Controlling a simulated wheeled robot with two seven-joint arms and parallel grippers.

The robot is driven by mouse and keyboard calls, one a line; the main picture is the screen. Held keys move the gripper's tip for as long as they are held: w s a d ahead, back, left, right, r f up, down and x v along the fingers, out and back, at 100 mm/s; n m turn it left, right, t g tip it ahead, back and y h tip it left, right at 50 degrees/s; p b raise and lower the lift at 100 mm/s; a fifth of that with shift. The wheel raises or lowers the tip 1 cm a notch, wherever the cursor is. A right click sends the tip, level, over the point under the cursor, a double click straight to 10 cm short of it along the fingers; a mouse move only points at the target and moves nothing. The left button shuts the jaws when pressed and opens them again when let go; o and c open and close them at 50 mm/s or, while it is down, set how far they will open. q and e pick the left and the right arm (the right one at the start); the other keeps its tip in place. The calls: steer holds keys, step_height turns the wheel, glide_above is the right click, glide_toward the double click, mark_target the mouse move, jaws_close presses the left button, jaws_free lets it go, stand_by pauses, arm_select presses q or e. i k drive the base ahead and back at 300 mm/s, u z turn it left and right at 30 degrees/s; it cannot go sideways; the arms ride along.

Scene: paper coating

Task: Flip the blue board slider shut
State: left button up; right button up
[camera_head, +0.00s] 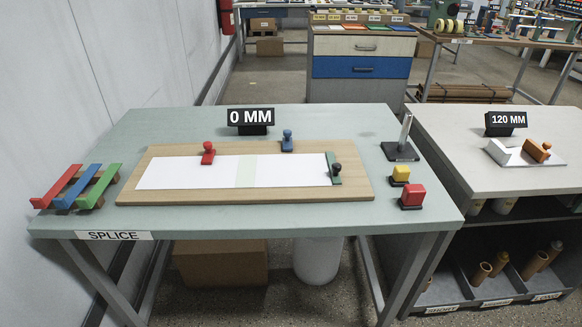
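A wooden board (140,185) lies on the table marked SPLICE, with a white paper strip (190,174) on it and a pale greenish band (246,171) across its middle. The blue board slider (287,141), a small upright piece with a round knob, sits at the board's back edge, right of centre; I cannot tell whether it touches the paper. A red slider (208,154) stands left of it, at the paper's back edge. A dark green bar with a dark knob (336,169) lies across the paper's right end. Neither of my grippers is in view.
A rack with red, blue and green bars (78,187) sits at the table's left. A metal post (404,140), a yellow block (400,174) and a red block (412,195) stand at the right. A 0 MM sign (250,118) stands behind the board.

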mark_target(287, 147)
steer(key=k, duration=1.2)
steer(key=z, duration=0.85)
steer(key=i, duration=1.1)
steer(key=u, duration=0.35)
